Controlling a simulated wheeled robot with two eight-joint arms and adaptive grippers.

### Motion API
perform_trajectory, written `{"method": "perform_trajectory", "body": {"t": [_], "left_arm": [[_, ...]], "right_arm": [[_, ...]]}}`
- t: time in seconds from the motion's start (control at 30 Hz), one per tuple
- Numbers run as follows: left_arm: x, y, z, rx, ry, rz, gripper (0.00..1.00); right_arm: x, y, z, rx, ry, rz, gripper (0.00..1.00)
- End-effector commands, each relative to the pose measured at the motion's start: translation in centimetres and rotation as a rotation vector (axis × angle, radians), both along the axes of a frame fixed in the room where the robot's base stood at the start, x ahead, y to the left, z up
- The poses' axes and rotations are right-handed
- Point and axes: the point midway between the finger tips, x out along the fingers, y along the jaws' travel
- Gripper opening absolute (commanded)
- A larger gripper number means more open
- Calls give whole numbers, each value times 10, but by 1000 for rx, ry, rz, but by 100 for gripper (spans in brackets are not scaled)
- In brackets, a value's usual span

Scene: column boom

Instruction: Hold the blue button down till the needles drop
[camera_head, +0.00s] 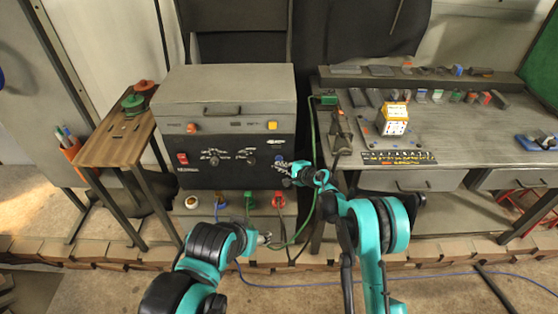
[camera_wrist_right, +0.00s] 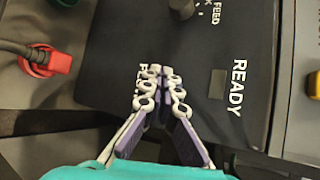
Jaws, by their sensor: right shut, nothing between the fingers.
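The machine's black front panel (camera_head: 225,172) is in the middle of the head view. A small blue spot, apparently the blue button (camera_head: 278,158), shows on its right part, right by my right gripper (camera_head: 284,168). My right gripper is shut and empty, its fingertips at the panel. In the wrist view the closed fingertips (camera_wrist_right: 163,88) cover part of a label, and no blue button shows there; I cannot tell whether they touch it. No gauge needles can be made out. My left gripper (camera_head: 265,238) is low in front of the machine; its jaws are too small to read.
A side table (camera_head: 112,145) stands left. A workbench (camera_head: 455,145) with a small house-shaped box (camera_head: 392,120) stands right.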

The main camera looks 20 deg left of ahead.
Motion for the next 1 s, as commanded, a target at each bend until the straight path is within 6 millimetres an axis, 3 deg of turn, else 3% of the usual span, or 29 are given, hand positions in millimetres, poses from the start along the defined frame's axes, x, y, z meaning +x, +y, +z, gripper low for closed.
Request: {"method": "perform_trajectory", "body": {"t": [0.17, 0.63, 1.0], "left_arm": [[0, 0, -1, 0, 0, 0, 54], [0, 0, -8, 0, 0, 0, 54], [0, 0, -8, 0, 0, 0, 54]], "right_arm": [[-3, -1, 0, 0, 0, 0, 0], [-45, -13, -1, 0, 0, 0, 0], [-48, -14, 0, 0, 0, 0, 0]]}}
